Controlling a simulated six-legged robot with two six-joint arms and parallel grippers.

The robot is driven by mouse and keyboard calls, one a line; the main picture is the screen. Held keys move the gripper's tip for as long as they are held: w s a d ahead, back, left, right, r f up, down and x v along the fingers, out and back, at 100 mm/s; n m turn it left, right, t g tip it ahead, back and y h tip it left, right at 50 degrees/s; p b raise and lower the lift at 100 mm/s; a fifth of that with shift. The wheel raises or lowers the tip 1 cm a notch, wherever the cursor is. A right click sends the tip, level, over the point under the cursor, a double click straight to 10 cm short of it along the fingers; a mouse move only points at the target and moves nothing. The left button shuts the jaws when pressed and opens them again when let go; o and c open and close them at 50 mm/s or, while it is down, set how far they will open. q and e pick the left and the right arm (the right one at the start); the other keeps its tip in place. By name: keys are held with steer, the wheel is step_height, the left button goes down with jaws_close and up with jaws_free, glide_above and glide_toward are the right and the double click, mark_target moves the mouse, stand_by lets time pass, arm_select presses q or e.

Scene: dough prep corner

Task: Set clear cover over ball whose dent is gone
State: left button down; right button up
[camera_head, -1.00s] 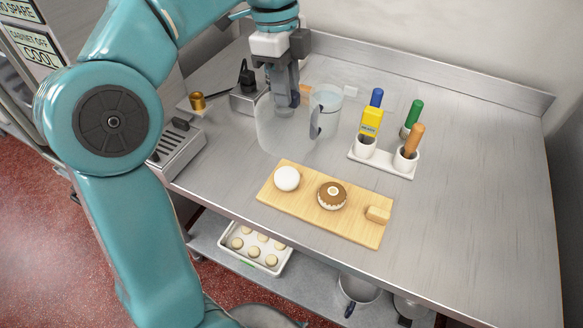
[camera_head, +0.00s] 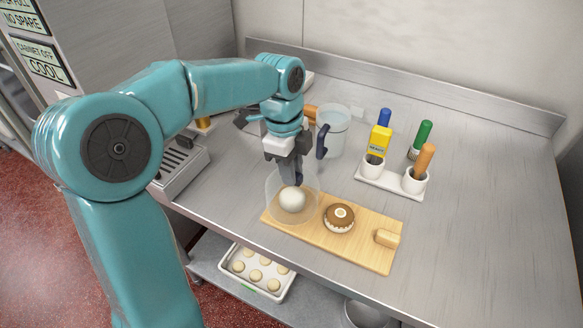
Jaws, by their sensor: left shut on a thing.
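A clear cover (camera_head: 273,188) surrounds the white dough ball (camera_head: 291,200) in this view, at the left end of a wooden board (camera_head: 375,252). The ball shows through its wall as round, with no dent that I can make out. My left gripper (camera_head: 297,182) is shut on the cover at its top, right above the ball. Whether the cover's rim touches the board cannot be told. My right gripper is not in view.
Behind are a clear jug (camera_head: 335,130) and a white holder (camera_head: 402,187) with bottles and brushes. A tray of dough balls (camera_head: 238,280) is below. The counter's right side is clear.

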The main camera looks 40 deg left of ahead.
arm_select(q)
steer(key=shift+f, duration=0.1)
steer(key=c, duration=1)
jaws_free()
steer(key=shift+r, duration=0.25)
steer(key=r, duration=0.4)
steer(key=a+r+p, duration=0.1)
steer(key=r, duration=0.6)
steer(key=shift+s+a+r+p, duration=0.15)
steer(key=shift+s+r+p, duration=0.1)
steer(key=shift+r+p, duration=0.1)
